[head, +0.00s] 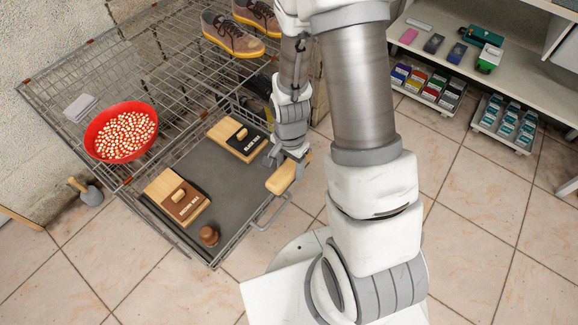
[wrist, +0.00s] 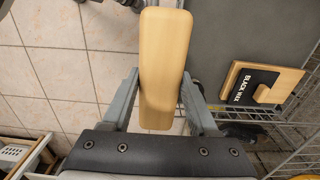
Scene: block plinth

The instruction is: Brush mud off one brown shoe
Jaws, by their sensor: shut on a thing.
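Two brown shoes with tan soles stand on the upper wire shelf at the top of the head view, a nearer one (head: 233,37) and a farther one (head: 258,14) partly cut off by the frame edge. My gripper (head: 277,158) is shut on a pale wooden brush (head: 283,178), beside the lower tray and well below and nearer than the shoes. In the wrist view the brush (wrist: 163,50) lies lengthwise between the fingers of my gripper (wrist: 162,95), its smooth wooden back showing. Its bristles are hidden. I cannot make out mud on the shoes.
The lower grey tray (head: 205,190) bears a black wax box (head: 250,146), a brown wax box (head: 163,188) and a small brown knob-like piece (head: 209,236). A red bowl (head: 92,148) of speckled pieces sits on the wire shelf (head: 140,60).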

